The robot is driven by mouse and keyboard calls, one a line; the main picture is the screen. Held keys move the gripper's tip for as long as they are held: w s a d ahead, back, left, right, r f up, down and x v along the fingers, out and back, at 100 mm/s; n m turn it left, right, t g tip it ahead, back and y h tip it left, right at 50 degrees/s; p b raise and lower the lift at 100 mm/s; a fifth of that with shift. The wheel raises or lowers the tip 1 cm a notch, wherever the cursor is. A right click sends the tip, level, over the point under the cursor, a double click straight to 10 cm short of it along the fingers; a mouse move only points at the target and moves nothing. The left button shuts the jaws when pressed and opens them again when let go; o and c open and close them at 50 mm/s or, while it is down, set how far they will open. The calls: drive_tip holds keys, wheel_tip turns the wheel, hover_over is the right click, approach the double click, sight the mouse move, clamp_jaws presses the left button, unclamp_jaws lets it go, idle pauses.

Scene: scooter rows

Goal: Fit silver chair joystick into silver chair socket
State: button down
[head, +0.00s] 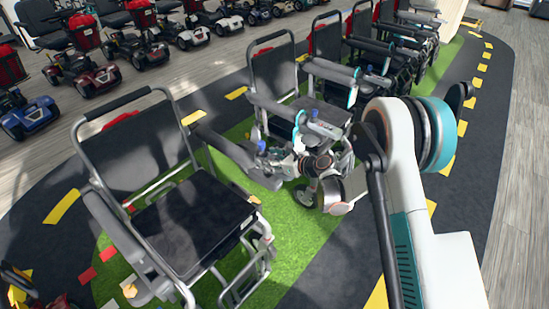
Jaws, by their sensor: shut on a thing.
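The silver chair (178,210), a silver-framed wheelchair with black seat and back, stands at front left. Its right armrest (222,146) reaches toward my gripper (283,165). My gripper is shut on a dark joystick unit with a blue top (261,148), which I take to be the silver chair joystick. It is held close to the front end of that armrest; I cannot tell whether they touch. The gripper's fingertips are small and partly hidden. The socket cannot be made out; the joystick and gripper cover the armrest end.
A second wheelchair (274,73) stands just behind my gripper, with a blue-topped part (314,114) on it. More wheelchairs (327,42) run back in a row. Mobility scooters (80,68) line the left. Green flooring (310,245) is clear in front of my gripper.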

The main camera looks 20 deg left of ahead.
sight(272, 177)
drive_tip(key=shift+d+f, duration=0.1)
drive_tip(key=shift+f, duration=0.05)
idle(0.7)
drive_tip(key=shift+f, duration=2.2)
drive_tip(key=shift+f, duration=0.4)
drive_tip(key=c, duration=0.7)
unclamp_jaws()
drive_tip(key=shift+d, duration=0.1)
drive_tip(key=v, duration=1.1)
drive_tip(key=shift+s+d+r, duration=0.15)
drive_tip(key=shift+s+d, duration=0.1)
drive_tip(key=shift+d, duration=0.05)
